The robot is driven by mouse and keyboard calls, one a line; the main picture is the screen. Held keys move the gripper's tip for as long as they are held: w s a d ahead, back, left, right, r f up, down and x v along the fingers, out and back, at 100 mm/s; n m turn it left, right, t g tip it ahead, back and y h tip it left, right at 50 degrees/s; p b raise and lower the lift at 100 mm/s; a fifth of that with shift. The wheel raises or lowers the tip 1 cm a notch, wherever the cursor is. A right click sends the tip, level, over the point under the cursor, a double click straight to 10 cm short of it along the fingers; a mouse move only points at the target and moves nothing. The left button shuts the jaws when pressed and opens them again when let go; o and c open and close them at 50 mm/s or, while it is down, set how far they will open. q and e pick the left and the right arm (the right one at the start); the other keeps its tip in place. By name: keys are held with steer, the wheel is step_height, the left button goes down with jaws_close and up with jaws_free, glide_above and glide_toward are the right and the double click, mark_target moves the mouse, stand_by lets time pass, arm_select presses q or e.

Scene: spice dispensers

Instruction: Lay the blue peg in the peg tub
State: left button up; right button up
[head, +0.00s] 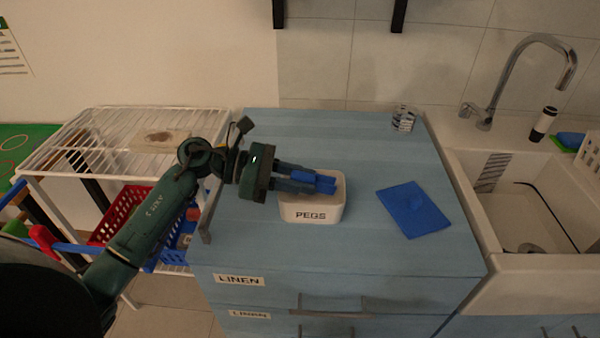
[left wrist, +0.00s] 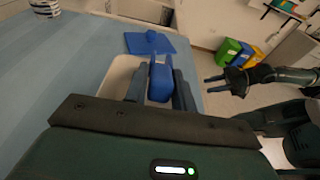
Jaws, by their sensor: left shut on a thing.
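The blue peg (head: 327,184) is between the fingers of my left gripper (head: 310,180), which is shut on it. In the left wrist view the peg (left wrist: 160,80) stands out between the two dark fingers. The white peg tub (head: 312,214), marked PEGS, stands on the blue cabinet top. My left gripper reaches in from the left over the tub, with the peg above its opening. The gripper hides much of the tub's inside. My right gripper (left wrist: 222,80) shows only in the left wrist view, off to the side, with its fingers apart and empty.
A blue mat (head: 407,222) with a small raised blue shape lies right of the tub. A striped jar (head: 403,119) stands at the back. A sink (head: 530,205) adjoins on the right, a white wire rack (head: 100,135) on the left. The cabinet top (head: 300,130) behind the tub is clear.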

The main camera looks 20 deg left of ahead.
steer(key=shift+r, duration=0.15)
arm_select(q)
steer(key=o, duration=0.8)
steer(key=shift+o, duration=0.2)
steer(key=shift+a, duration=0.1)
steer(key=shift+s+a, duration=0.1)
steer(key=shift+a, duration=0.15)
steer(key=b+v, duration=0.3)
steer(key=v, duration=0.9)
steer(key=shift+a, duration=0.25)
arm_select(e)
steer(key=shift+w+a+f+m, duration=0.1)
steer(key=shift+f+m, duration=0.1)
steer(key=shift+f, duration=0.25)
steer(key=shift+w+a+f+m, duration=0.1)
steer(key=shift+f+m, duration=0.1)
steer(key=shift+f, duration=0.25)
arm_select(q)
steer(key=shift+s, duration=0.1)
arm_select(e)
steer(key=shift+s+f, duration=0.1)
steer(key=shift+f, duration=0.1)
